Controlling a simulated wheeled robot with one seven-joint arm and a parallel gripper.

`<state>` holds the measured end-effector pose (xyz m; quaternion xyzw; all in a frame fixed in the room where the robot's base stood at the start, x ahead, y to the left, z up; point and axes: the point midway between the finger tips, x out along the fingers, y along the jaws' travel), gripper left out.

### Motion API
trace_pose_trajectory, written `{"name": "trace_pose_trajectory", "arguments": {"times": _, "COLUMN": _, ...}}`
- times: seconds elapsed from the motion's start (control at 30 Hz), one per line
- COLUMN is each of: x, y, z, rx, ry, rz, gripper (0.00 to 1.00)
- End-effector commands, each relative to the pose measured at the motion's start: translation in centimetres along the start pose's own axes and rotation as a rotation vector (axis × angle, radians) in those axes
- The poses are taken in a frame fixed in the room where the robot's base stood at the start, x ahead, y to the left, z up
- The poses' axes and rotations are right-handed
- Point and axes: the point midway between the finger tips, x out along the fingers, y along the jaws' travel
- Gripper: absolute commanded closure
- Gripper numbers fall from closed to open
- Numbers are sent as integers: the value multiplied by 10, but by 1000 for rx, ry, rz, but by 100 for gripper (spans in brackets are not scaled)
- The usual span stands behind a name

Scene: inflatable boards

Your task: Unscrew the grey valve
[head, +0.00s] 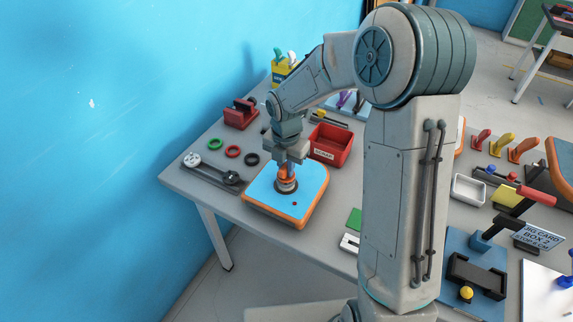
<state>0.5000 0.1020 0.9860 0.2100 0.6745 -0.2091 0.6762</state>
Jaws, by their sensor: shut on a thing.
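The inflatable board (308,205) lies on the left part of the grey table. It has a blue top and an orange edge. The grey valve (287,187) stands upright near the middle of the board, with an orange part at its top. My gripper (289,168) points straight down over it and is shut on the valve's top. The fingertips hide part of the valve. A small red dot (295,204) shows on the board in front of the valve.
A red bin (330,145) stands close behind the board. Green, red and black rings (233,152) and a gauge tool (211,170) lie to the left. A red vise (241,113) is farther back. My arm hides the table's middle.

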Motion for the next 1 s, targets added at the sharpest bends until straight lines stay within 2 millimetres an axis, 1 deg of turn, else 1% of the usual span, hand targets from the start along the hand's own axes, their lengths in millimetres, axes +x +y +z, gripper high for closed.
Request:
{"name": "trace_pose_trajectory", "arguments": {"times": 0.03, "x": 1, "y": -3, "z": -2, "rx": -27, "ry": 9, "rz": -7, "gripper": 100}}
{"name": "trace_pose_trajectory", "arguments": {"times": 0.4, "x": 2, "y": -3, "z": -2, "rx": -217, "ry": 9, "rz": -7, "gripper": 100}}
{"name": "trace_pose_trajectory", "arguments": {"times": 0.53, "x": 3, "y": -3, "z": -2, "rx": -245, "ry": 9, "rz": -7, "gripper": 100}}
{"name": "trace_pose_trajectory", "arguments": {"times": 0.87, "x": 4, "y": -3, "z": -2, "rx": -253, "ry": 10, "rz": -8, "gripper": 100}}
{"name": "trace_pose_trajectory", "arguments": {"times": 1.0, "x": 2, "y": -3, "z": -2, "rx": -305, "ry": 12, "rz": -9, "gripper": 100}}
